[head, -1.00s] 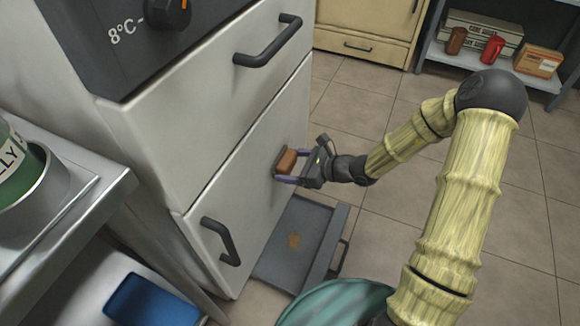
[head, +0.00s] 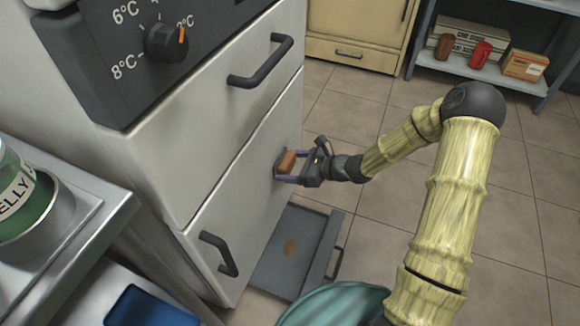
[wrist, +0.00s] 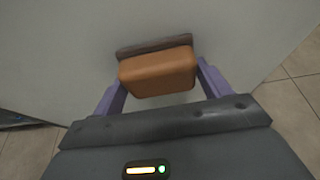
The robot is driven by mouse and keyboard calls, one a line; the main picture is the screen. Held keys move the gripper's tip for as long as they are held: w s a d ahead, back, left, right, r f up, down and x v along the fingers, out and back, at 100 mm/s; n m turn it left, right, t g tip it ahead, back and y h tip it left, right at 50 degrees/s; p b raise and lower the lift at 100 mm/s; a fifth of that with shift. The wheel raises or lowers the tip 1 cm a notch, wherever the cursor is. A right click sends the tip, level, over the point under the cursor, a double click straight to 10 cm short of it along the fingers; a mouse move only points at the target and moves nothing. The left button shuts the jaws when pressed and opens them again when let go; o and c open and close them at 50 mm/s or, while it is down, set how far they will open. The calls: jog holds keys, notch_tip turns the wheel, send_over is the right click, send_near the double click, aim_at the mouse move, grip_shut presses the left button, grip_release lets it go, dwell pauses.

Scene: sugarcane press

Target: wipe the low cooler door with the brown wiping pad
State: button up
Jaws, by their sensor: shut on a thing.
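The low cooler door (head: 240,190) is the pale lower front of the cooler, with a dark handle (head: 219,254) near its left edge. My gripper (head: 287,170) is at the right part of this door. It is shut on the brown wiping pad (head: 286,161). In the wrist view the pad (wrist: 157,73) sits between the two purple fingers, its darker far side at or very close to the pale door surface (wrist: 60,50). I cannot tell for sure whether it touches. No mark shows clearly on the door.
An upper drawer with a dark handle (head: 262,62) and a dial panel (head: 150,45) are above the door. A metal table (head: 95,215) stands left. Tiled floor is open to the right.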

aim_at(268, 184)
jog(key=shift+a, duration=0.15)
dwell(0.3)
jog(key=shift+s+a+f, duration=0.1)
jog(key=shift+s, duration=0.15)
jog(key=shift+s+a+b, duration=0.25)
jog(key=shift+s+b, duration=0.15)
jog(key=shift+s, duration=0.4)
jog(key=shift+s+a+b, duration=0.25)
jog(key=shift+s+b, duration=0.1)
jog(key=shift+s, duration=0.4)
jog(key=shift+s, duration=0.1)
jog(key=shift+s+a+b, duration=0.25)
jog(key=shift+s+b, duration=0.2)
jog(key=shift+s, duration=0.35)
jog(key=shift+s+a+b, duration=0.25)
jog(key=shift+s+b, duration=0.15)
jog(key=shift+s, duration=0.4)
jog(key=shift+w+a, duration=0.1)
jog(key=shift+a, duration=0.05)
